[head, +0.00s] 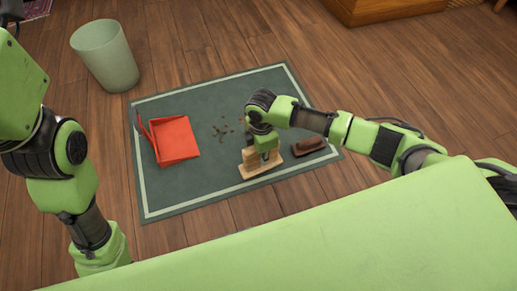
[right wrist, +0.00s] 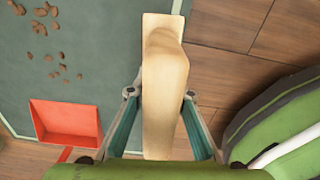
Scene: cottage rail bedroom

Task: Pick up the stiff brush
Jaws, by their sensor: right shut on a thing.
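A light wooden piece (head: 250,172) with a flat base and a raised block stands on the green mat (head: 200,200). My right gripper (head: 262,155) is above it, shut on its raised block. The right wrist view shows the wooden piece (right wrist: 163,70) between the two fingers (right wrist: 160,98). A dark brown, rounded object (head: 308,146) lies on the mat just to its right. I cannot tell from the bristles which one is the stiff brush, as none show clearly. My left arm hangs at the left, its gripper out of sight.
A red dustpan (head: 176,139) lies on the mat's left part, also in the right wrist view (right wrist: 66,122). Several brown crumbs (head: 222,130) lie mid-mat. A pale green bin (head: 105,55) stands on the wooden floor at the upper left. A wooden furniture edge (head: 380,10) is at the top.

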